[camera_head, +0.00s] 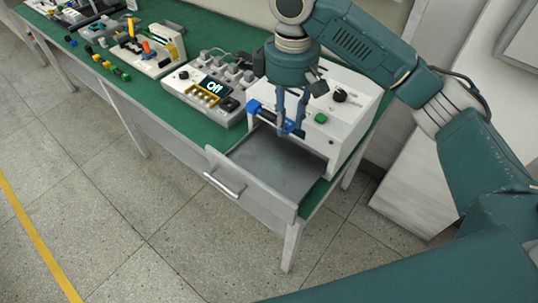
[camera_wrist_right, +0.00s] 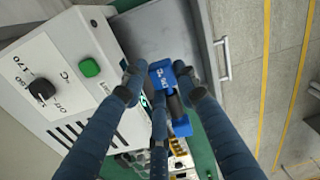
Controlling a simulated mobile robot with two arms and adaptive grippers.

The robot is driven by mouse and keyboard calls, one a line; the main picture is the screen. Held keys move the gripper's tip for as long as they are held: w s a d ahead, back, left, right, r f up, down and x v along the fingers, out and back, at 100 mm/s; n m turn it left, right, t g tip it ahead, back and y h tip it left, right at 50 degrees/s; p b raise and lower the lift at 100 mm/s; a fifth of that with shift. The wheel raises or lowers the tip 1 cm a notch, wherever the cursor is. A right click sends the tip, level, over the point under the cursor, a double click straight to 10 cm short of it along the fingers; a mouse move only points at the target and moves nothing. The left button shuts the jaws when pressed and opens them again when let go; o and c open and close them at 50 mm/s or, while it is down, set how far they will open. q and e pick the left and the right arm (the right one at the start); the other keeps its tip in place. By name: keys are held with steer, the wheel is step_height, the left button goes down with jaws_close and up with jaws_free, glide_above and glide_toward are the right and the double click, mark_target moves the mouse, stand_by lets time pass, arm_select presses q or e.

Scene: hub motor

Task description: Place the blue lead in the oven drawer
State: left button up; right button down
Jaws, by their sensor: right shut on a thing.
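The blue lead, with two blue ends and a dark middle, is held by my right gripper (camera_head: 291,126). The lead's blue end (camera_head: 254,106) shows left of the fingers in the head view. In the right wrist view the blue lead (camera_wrist_right: 162,75) lies between the fingers of my right gripper (camera_wrist_right: 160,90), which partly cover it. The white oven (camera_head: 348,112) has a black knob and a green button. Its grey drawer (camera_head: 285,165) is pulled open and looks empty. The lead is above the drawer's back part, near the oven front. My left gripper is not in view.
A panel with an orange-lit part (camera_head: 205,95) stands left of the oven on the green table (camera_head: 150,90). Small coloured parts and a fixture (camera_head: 150,50) lie farther left. The drawer front with its handle (camera_head: 225,187) sticks out over the floor, which is clear.

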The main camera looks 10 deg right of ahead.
steer(key=p, duration=0.2)
glide_above(283, 175)
step_height(283, 175, down, 12)
step_height(283, 175, down, 4)
steer(key=shift+s+d, duration=0.1)
step_height(283, 175, down, 2)
steer(key=shift+f, duration=0.75)
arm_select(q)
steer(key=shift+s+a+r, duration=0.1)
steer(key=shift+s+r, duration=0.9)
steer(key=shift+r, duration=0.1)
arm_select(e)
steer(key=c, duration=1.3)
jaws_free()
arm_select(q)
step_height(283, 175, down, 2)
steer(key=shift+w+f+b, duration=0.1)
steer(key=shift+b, duration=0.8)
arm_select(e)
step_height(283, 175, up, 12)
